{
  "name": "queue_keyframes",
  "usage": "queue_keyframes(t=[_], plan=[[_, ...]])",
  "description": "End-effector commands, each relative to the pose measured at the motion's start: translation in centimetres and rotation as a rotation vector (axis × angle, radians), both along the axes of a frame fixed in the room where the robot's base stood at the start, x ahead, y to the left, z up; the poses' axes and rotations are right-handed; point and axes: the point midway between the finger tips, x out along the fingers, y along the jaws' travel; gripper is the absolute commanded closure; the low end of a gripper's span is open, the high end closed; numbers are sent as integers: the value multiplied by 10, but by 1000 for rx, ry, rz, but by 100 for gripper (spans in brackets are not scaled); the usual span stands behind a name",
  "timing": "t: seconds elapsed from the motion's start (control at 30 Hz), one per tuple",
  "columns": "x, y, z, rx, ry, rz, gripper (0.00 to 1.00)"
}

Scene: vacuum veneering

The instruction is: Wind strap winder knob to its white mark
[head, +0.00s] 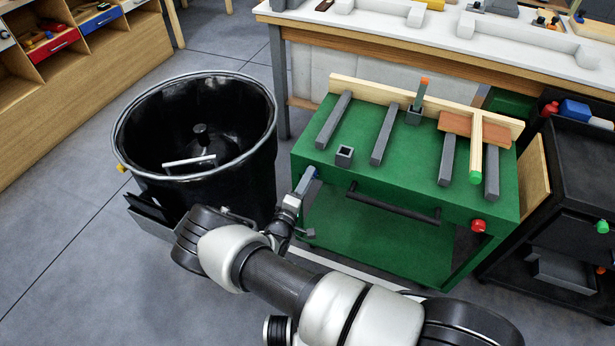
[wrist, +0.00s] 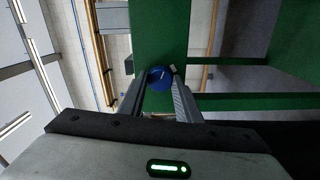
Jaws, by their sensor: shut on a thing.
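The blue winder knob (wrist: 160,78) sits at the green cart's edge in the wrist view, between the two finger ends of my gripper (wrist: 160,90). My gripper is shut on it. A thin pale line shows on the knob's face, and a small whitish patch (wrist: 173,69) lies beside its upper right rim; I cannot tell which is the white mark. In the head view my gripper (head: 303,188) reaches the left front corner of the green cart (head: 335,205).
A large black drum (head: 205,180) stands close left of my gripper. The cart has a black handle (head: 393,203) and a red knob (head: 478,226) on its front. A black trolley (head: 575,190) stands at the right. Floor is clear at the lower left.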

Motion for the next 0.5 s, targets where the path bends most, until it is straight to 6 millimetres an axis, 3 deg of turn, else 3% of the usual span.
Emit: queue_keyframes(t=[0.5], plan=[[0,1,1,427,-154,0,92]])
